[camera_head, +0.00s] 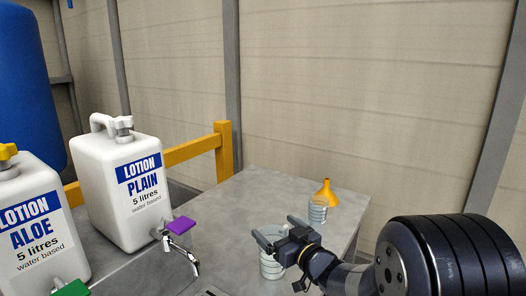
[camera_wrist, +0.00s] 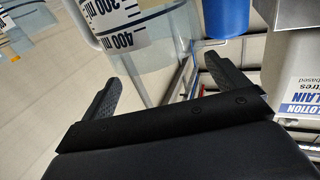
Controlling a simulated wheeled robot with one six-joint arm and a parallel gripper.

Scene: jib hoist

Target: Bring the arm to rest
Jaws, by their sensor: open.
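My gripper (camera_head: 276,229) is over the grey table at the lower middle of the head view, its jaws open. A clear ribbed vessel (camera_head: 271,266) stands on the table just below and behind the jaws, partly hidden by them. In the wrist view my gripper (camera_wrist: 168,68) has its two fingers spread. A clear measuring vessel with 300 and 400 ml marks (camera_wrist: 158,68) shows between and beyond them. I cannot tell whether the fingers touch it. My arm reaches in from the lower right.
Two white lotion containers, PLAIN (camera_head: 125,195) and ALOE (camera_head: 38,225), stand at the left. A metal tap with a purple handle (camera_head: 181,227) sticks out. An orange funnel (camera_head: 326,191) sits in a clear vessel (camera_head: 317,213) near the table's back right. The table's (camera_head: 235,195) middle is clear.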

